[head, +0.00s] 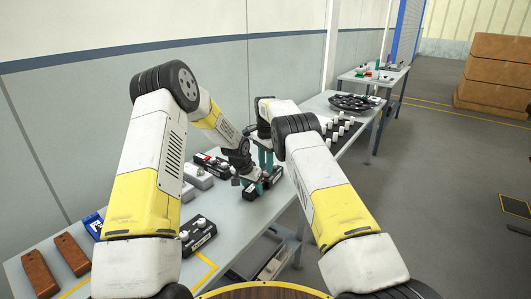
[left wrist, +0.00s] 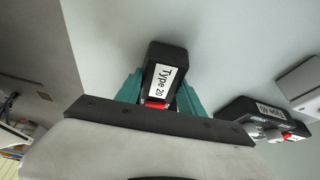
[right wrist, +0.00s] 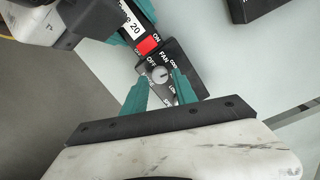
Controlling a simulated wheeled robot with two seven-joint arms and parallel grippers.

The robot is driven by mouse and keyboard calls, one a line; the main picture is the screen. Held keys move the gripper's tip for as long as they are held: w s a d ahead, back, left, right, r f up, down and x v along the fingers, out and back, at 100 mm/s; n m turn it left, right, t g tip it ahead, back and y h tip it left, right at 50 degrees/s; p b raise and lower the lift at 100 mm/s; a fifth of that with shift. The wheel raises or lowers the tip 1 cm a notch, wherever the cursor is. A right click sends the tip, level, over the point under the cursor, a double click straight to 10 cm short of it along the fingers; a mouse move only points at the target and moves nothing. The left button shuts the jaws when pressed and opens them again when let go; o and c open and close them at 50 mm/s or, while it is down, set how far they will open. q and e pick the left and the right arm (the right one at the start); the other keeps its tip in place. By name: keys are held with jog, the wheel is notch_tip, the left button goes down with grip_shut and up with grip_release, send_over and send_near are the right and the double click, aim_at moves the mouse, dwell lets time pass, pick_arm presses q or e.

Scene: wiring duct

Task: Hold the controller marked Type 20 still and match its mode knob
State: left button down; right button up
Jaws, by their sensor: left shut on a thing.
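The black controller marked Type 20 shows its white label in the left wrist view (left wrist: 163,80) and lies near the table's front edge in the head view (head: 272,178). My left gripper (head: 250,186) is shut on it, with a teal finger on each side. The right wrist view shows its red switch by ON and OFF and its round grey mode knob (right wrist: 160,75), with FAN, COOL and other words around it. My right gripper (right wrist: 160,82) is open, one fingertip on each side of the knob. The knob's pointer is too small to read.
Another black controller (head: 198,234) lies nearer on the table (head: 232,222). Brown blocks (head: 71,254) and a blue item (head: 92,224) are at the near left. White pieces and a round black tray (head: 352,102) stand farther back.

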aim_at(265, 171)
notch_tip(265, 171, up, 10)
jog(key=shift+f, duration=0.2)
dwell(0.4)
pick_arm(q)
jog(key=c, duration=0.6)
grip_release()
jog(key=shift+c, duration=0.2)
jog(key=shift+r, duration=0.1)
